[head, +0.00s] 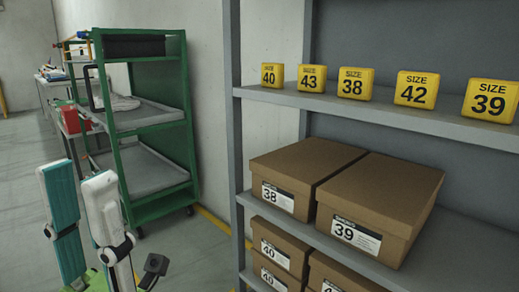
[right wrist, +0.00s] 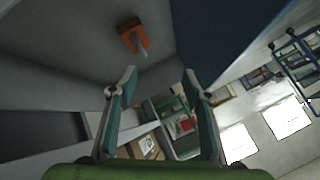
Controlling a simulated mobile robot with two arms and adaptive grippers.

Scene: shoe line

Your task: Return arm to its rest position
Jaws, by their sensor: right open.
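My left gripper (head: 78,175) shows at the lower left of the head view. Its two teal and white fingers point up and stand apart, with nothing between them. It is in front of the green cart, left of the shelf. My right gripper (right wrist: 160,72) shows in the right wrist view. Its fingers are spread wide and nothing is between the tips. The right arm is out of the head view.
A grey shelf (head: 398,113) on the right holds yellow size signs, with shoe boxes 38 (head: 309,166) and 39 (head: 382,192) below. More boxes (head: 278,246) sit lower. A green cart (head: 163,206) stands left of it. An unclear orange object (right wrist: 134,36) shows in the wrist view.

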